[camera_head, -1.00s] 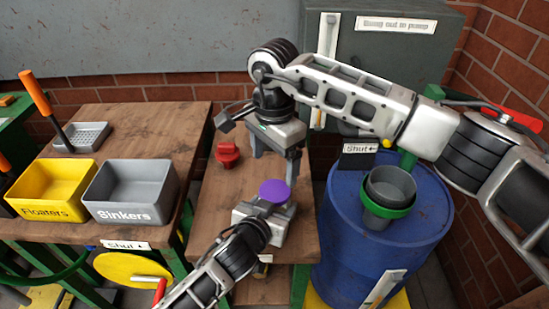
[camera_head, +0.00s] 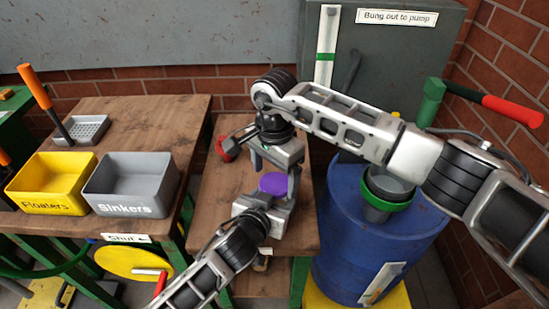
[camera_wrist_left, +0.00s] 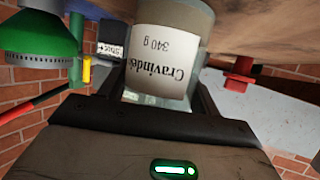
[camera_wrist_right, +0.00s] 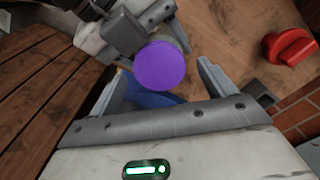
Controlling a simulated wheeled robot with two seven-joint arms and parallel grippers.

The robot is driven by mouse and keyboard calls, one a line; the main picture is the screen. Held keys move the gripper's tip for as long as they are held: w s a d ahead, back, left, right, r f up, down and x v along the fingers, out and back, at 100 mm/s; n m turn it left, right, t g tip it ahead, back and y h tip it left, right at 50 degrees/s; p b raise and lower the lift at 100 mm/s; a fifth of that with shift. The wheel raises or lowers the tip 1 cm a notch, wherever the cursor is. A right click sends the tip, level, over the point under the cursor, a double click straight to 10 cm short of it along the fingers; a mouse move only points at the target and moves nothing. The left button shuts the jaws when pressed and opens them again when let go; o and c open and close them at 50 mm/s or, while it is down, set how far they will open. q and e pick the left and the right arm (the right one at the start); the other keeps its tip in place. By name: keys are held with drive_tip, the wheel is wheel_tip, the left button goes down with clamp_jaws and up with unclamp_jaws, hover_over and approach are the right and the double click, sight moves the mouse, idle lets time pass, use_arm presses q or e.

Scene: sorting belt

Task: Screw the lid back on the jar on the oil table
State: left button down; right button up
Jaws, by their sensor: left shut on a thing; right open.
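The jar (camera_wrist_left: 165,65), with a white "340 g" label, shows in the left wrist view between the fingers of my left gripper (camera_wrist_left: 160,95). In the head view my left gripper (camera_head: 268,215) is shut on it at the front of the wooden oil table (camera_head: 215,218). The purple lid (camera_head: 273,184) sits flat at the jar's top; whether it is threaded on is hidden. My right gripper (camera_head: 274,172) is open, pointing down, with its fingers at either side of the lid. In the right wrist view the lid (camera_wrist_right: 160,65) shows just beyond the open fingertips.
A blue drum (camera_head: 345,215) with a grey funnel cup (camera_head: 388,186) stands right. Yellow (camera_head: 45,190) and grey (camera_head: 130,195) bins occupy the left bench.

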drive_tip(key=shift+f, duration=0.7)
drive_tip(key=c, duration=1.1)
drive_tip(key=m, duration=0.3)
drive_tip(key=o, duration=1.1)
drive_tip(key=shift+r, duration=0.2)
